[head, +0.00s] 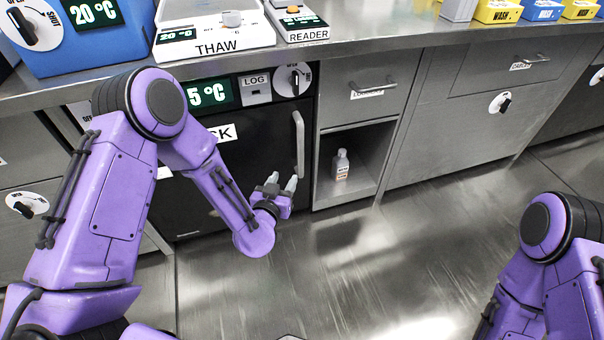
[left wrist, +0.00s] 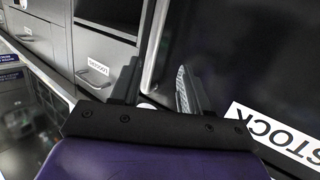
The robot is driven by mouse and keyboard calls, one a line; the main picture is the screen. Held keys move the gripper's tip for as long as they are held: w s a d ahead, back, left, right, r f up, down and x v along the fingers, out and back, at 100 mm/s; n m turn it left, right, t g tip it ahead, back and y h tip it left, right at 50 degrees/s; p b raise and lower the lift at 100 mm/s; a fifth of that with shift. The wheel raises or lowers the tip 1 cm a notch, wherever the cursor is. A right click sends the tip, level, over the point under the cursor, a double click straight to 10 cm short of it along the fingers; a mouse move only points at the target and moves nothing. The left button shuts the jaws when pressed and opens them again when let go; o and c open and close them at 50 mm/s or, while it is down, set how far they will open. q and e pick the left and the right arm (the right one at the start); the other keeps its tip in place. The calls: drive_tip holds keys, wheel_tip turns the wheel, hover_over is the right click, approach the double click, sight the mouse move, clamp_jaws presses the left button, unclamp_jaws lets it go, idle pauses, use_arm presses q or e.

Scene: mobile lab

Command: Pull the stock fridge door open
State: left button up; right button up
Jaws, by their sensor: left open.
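The stock fridge (head: 262,135) has a black door that looks shut, with a 5 °C display and a dial above it. Its label is partly hidden by my left arm in the head view; the word STOCK (left wrist: 275,135) shows in the left wrist view. A pale vertical handle (head: 299,143) is on the door's right side. My left gripper (head: 281,182) is open, close to the handle's lower end. In the left wrist view a grey bar, probably the handle (left wrist: 154,45), shows between the open fingers (left wrist: 158,88). I cannot tell whether they touch it. My right gripper is out of view.
Right of the fridge is a drawer (head: 369,100) above an open cubby (head: 365,180) holding a small bottle (head: 341,165). The counter above carries a THAW unit (head: 215,32) and a READER (head: 300,20). The floor (head: 340,270) in front is clear.

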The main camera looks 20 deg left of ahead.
use_arm(q)
drive_tip(key=t+b, duration=0.2)
approach(300, 146)
drive_tip(key=w, duration=0.1)
drive_tip(key=shift+m, duration=0.4)
drive_tip(key=w+b, duration=0.2)
drive_tip(key=w, duration=0.8)
drive_tip(key=shift+a, duration=0.15)
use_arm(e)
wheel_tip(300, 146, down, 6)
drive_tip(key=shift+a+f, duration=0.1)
use_arm(q)
clamp_jaws()
